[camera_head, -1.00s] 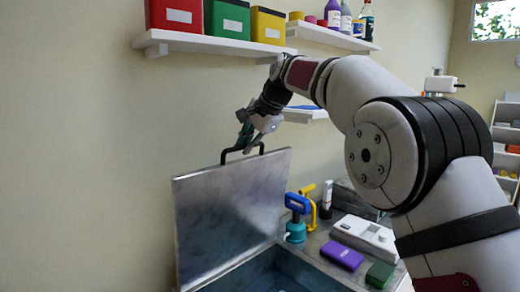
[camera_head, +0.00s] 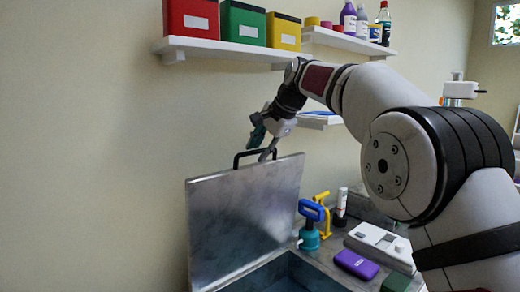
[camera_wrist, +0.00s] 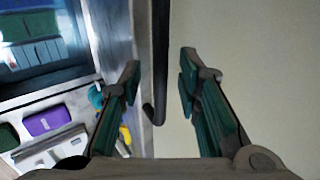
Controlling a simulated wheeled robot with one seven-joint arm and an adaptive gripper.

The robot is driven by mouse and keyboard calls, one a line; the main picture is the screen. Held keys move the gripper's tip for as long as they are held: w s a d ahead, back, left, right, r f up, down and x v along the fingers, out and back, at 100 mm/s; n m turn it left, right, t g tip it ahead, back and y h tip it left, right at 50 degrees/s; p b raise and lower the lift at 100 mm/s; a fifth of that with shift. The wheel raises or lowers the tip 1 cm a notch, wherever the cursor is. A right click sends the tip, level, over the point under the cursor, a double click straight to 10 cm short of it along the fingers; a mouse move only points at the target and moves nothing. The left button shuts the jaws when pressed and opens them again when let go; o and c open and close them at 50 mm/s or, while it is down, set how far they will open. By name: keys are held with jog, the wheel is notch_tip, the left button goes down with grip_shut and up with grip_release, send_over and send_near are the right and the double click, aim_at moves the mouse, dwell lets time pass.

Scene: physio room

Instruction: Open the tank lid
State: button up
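The tank lid (camera_head: 244,215) is a grey metal panel that stands raised, nearly upright, along the tank's wall side. Its black handle (camera_head: 252,154) is on the top edge. The open tank (camera_head: 290,272) shows below the lid, with a bluish inside. My gripper (camera_head: 264,147) is at the handle, at the lid's top edge. In the wrist view my gripper (camera_wrist: 158,78) has its two green-padded fingers spread wide. The dark handle bar (camera_wrist: 161,60) runs between them, with gaps to both fingers. The wrist view also shows the tank's inside (camera_wrist: 35,40) at upper left.
A blue-and-teal pump bottle (camera_head: 310,228), a yellow clamp-like item (camera_head: 322,205), a purple box (camera_head: 356,264) and a white device (camera_head: 378,243) stand right of the tank. A wall shelf (camera_head: 225,48) with coloured bins hangs above. The wall is close behind the lid.

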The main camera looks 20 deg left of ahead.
jog(key=v, duration=1.1)
jog(key=shift+s+d+r, duration=0.2)
jog(key=shift+r, duration=0.1)
jog(key=shift+d, duration=0.1)
jog(key=s+d+f+n+t+h, duration=0.1)
jog(key=s+d+f+n+h, duration=0.2)
jog(key=s+d, duration=1.4)
jog(key=s+d+f+n+h, duration=0.1)
jog(key=s+d+f+n, duration=0.1)
jog(key=s+d+f, duration=0.5)
jog(key=s+d+f+n+h, duration=0.2)
jog(key=s+d+f, duration=0.5)
jog(key=s+f, duration=0.4)
jog(key=s, duration=0.4)
jog(key=shift+d+f, duration=0.25)
jog(key=shift+d, duration=0.1)
